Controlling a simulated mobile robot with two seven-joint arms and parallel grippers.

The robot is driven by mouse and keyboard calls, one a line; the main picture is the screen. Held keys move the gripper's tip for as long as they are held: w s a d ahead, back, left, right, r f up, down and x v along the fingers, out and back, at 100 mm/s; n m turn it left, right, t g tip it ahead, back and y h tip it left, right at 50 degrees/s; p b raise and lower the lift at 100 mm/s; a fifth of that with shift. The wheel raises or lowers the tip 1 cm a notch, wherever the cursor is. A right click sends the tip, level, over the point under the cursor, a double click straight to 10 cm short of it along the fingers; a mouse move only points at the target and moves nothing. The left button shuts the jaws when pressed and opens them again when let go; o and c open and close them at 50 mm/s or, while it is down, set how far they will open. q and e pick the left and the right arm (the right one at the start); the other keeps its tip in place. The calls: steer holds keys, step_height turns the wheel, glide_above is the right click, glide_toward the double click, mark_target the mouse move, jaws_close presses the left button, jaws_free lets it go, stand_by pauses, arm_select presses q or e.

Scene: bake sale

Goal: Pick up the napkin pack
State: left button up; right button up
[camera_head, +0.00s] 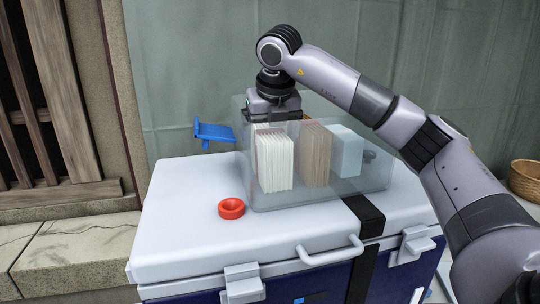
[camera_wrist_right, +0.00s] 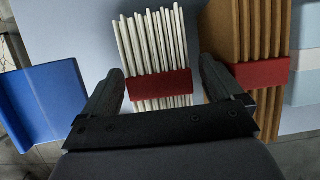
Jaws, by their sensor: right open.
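A white pack of upright sheets (camera_head: 273,160), which looks like the napkin pack, stands in a clear bin (camera_head: 375,180). The right wrist view shows the pack (camera_wrist_right: 150,45) with a red band around it. In the wrist view my right gripper (camera_wrist_right: 161,68) is open and empty, with one finger on each side of the white pack. I cannot tell whether the fingers touch it. My left gripper is not in view.
A brown banded pack (camera_head: 315,155) and a pale blue box (camera_head: 346,152) stand right of the white pack. The bin sits on a white cooler lid (camera_head: 185,215).

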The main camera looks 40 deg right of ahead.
steer(key=c, duration=1.1)
steer(key=shift+r, duration=0.1)
step_height(320, 180, up, 20)
steer(key=p, duration=0.3)
steer(key=shift+r+p, duration=0.15)
steer(key=shift+p, duration=0.2)
